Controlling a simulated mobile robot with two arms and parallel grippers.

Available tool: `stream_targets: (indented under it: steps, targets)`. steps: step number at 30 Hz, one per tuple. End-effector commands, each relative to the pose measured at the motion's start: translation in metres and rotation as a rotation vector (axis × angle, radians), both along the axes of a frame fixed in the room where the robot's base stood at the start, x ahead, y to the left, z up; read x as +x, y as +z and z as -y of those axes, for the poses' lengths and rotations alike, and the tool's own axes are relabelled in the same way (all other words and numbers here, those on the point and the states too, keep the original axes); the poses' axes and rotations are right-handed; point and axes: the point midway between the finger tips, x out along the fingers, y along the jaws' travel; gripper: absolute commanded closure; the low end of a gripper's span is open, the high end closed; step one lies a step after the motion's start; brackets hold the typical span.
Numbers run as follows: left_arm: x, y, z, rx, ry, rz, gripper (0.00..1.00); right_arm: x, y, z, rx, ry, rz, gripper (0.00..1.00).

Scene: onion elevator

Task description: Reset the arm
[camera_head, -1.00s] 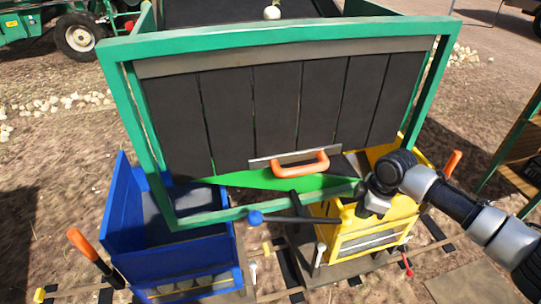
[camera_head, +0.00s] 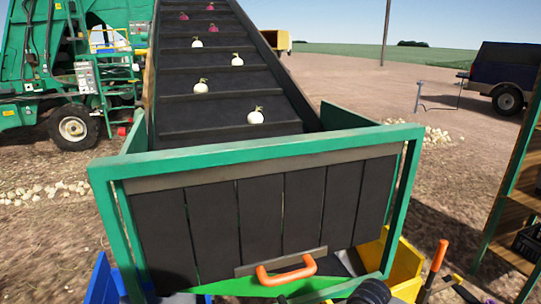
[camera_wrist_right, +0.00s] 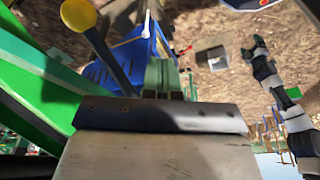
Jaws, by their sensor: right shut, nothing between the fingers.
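My right arm shows only as a dark rounded part (camera_head: 370,292) at the bottom edge of the head view, in front of the hopper panel (camera_head: 262,222); its gripper is out of that frame. In the right wrist view the right gripper (camera_wrist_right: 168,78) is at the centre, with its fingers together and nothing seen between them. A black and pale arm, seemingly my left, shows at the right of that view, with its dark end (camera_wrist_right: 256,50) too small to read. The left arm does not show in the head view.
The panel has an orange handle (camera_head: 286,271). An elevator belt (camera_head: 225,75) carries several onions behind it. A blue container (camera_head: 103,284) and a yellow one (camera_head: 404,266) stand below. A yellow-knobbed lever (camera_wrist_right: 100,50) is close to the right wrist. A wooden shelf (camera_head: 515,205) stands right.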

Motion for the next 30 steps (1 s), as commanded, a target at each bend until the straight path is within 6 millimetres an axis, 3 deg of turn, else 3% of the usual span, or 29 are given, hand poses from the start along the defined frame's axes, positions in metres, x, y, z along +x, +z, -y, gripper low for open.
stream_targets:
  steps: [1, 3, 6, 9, 18, 30]
  targets:
    - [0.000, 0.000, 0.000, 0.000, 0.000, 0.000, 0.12, -0.025, -0.010, -0.023, 0.038, -0.007, -0.006, 1.00]
    - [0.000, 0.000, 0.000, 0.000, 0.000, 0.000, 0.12, -0.050, -0.015, -0.044, 0.079, -0.052, 0.005, 1.00]
    - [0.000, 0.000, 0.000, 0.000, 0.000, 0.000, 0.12, -0.081, -0.016, -0.061, 0.134, -0.156, 0.022, 1.00]
    - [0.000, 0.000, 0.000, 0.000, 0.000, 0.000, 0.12, -0.109, -0.013, -0.065, 0.178, -0.307, 0.032, 1.00]
    - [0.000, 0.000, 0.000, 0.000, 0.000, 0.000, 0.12, -0.169, -0.007, -0.018, 0.168, -0.778, 0.049, 1.00]
    - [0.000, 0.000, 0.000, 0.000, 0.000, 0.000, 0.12, -0.230, 0.000, 0.048, 0.038, -1.167, 0.063, 1.00]
